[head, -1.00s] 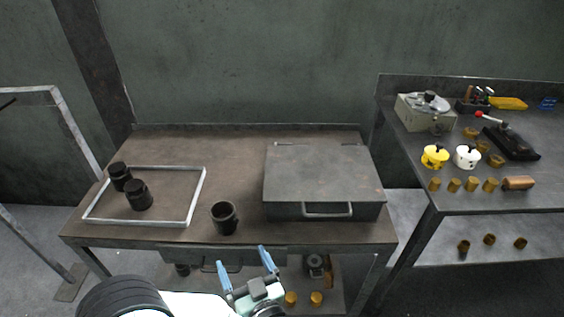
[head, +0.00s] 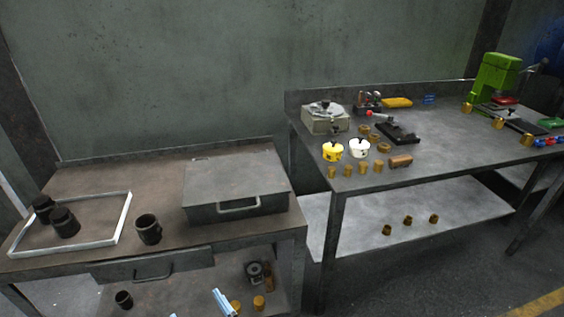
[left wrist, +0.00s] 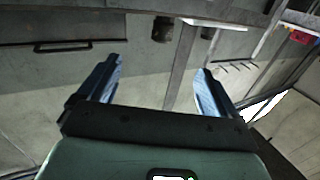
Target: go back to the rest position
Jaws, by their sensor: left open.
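My left gripper shows in the left wrist view (left wrist: 155,85) with its two blue fingers spread wide and nothing between them. In the head view only its blue fingertips (head: 198,308) show at the bottom edge, in front of the brown workbench (head: 100,178). The rest of it is cut off there. My right gripper is in neither view.
On the workbench are a white frame (head: 120,226) with two dark cups, another dark cup (head: 148,229) and a grey metal box (head: 236,187). A second table (head: 440,160) at the right holds pots, brass pieces and a green press (head: 492,78).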

